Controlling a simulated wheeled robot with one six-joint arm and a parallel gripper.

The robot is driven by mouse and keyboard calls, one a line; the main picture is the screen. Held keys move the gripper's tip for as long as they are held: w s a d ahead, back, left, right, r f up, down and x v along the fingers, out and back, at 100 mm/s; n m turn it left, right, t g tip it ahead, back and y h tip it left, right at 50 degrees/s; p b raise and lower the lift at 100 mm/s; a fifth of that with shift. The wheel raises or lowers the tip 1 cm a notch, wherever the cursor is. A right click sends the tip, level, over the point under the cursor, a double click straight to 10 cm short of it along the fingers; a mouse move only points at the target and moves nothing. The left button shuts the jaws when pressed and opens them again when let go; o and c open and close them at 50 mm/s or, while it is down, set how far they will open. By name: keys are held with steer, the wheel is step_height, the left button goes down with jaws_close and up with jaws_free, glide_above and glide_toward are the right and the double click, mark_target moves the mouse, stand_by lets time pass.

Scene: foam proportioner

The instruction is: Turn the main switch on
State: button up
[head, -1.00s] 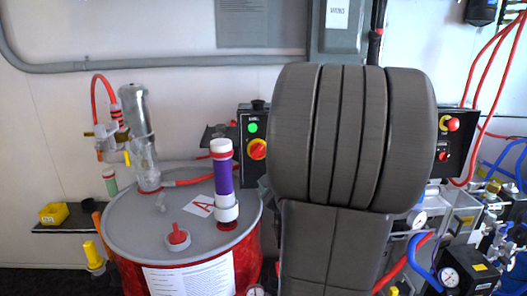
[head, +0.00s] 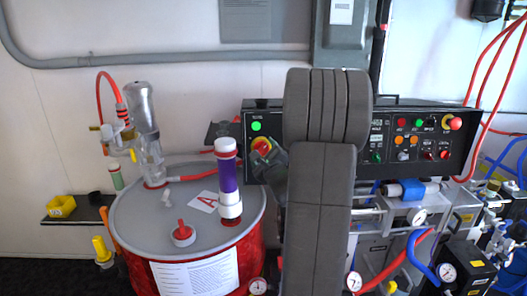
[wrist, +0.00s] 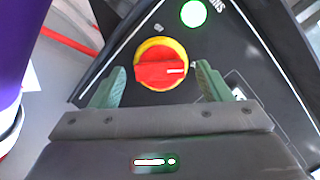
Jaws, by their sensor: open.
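The main switch (wrist: 160,66) is a red rotary knob on a yellow ring, set in a black control panel. In the wrist view its white mark points to the right. My gripper (wrist: 157,85) is open, with one green fingertip on each side of the knob's lower part. I cannot tell whether the fingertips touch it. In the head view the main switch (head: 262,144) shows at the panel's left end, partly covered by my gripper (head: 263,158). A lit green light (wrist: 193,13) sits above the switch.
The control panel (head: 455,150) carries several more buttons and a red emergency button (head: 454,123) at its right end. A red drum (head: 225,268) with a purple-and-white cylinder (head: 228,178) stands left of my arm. Hoses and gauges crowd the lower right.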

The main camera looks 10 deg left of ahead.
steer(key=shift+w, duration=0.1)
steer(key=shift+c, duration=0.2)
steer(key=c, duration=0.9)
steer(key=shift+f+b, duration=0.25)
steer(key=shift+b, duration=0.65)
steer(key=shift+c, duration=0.2)
steer(key=shift+m+b, duration=0.35)
steer(key=shift+m, duration=0.05)
steer(key=shift+r, duration=0.15)
steer(key=o, duration=1)
